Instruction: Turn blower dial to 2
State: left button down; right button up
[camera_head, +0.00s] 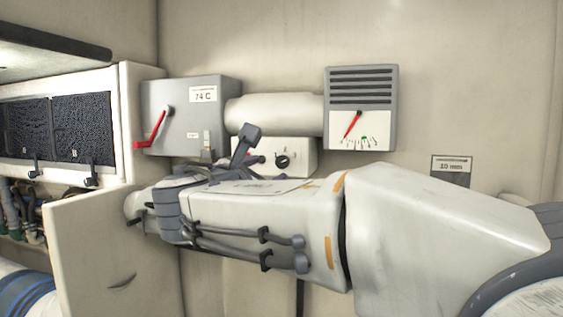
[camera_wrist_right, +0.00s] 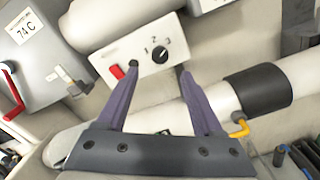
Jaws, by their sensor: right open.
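In the head view my right arm hides most of this gripper. My left gripper is not in view.
A grey box (camera_head: 185,130) with a red lever (camera_head: 152,130) and a 74 C label is on the left. A gauge with a red needle (camera_head: 353,124) is on the right. A white pipe (camera_head: 275,114) runs between them. An open cabinet door (camera_head: 105,250) stands at lower left.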

aim_at(281, 163)
jog(key=p+x, duration=0.3)
jog(key=x, duration=0.5)
jog(key=shift+w+p, duration=0.2)
jog(key=shift+p, duration=0.2)
jog(key=shift+w+d+f, duration=0.1)
jog(key=shift+w, duration=0.25)
jog(key=shift+c, duration=0.3)
grip_shut()
